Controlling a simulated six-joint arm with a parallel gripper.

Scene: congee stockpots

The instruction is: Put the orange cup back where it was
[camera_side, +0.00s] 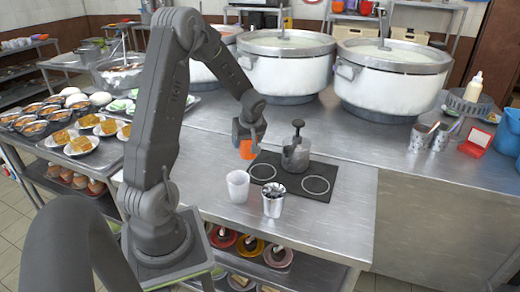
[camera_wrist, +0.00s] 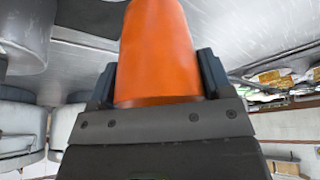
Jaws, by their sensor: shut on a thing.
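The orange cup (camera_side: 246,150) shows below my gripper (camera_side: 249,137) in the side view. My gripper is shut on the cup and holds it above the steel table, near the left edge of a black hob. In the wrist view the orange cup (camera_wrist: 157,50) fills the middle, between the two dark fingers of my gripper (camera_wrist: 157,85). My gripper hides part of the cup in the side view.
A white cup (camera_side: 238,187) and a metal cup of utensils (camera_side: 273,200) stand in front of the hob (camera_side: 318,184). A grey pot (camera_side: 296,156) with an upright handle stands on the hob. Large stockpots (camera_side: 286,75) line the back. The table's front right is clear.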

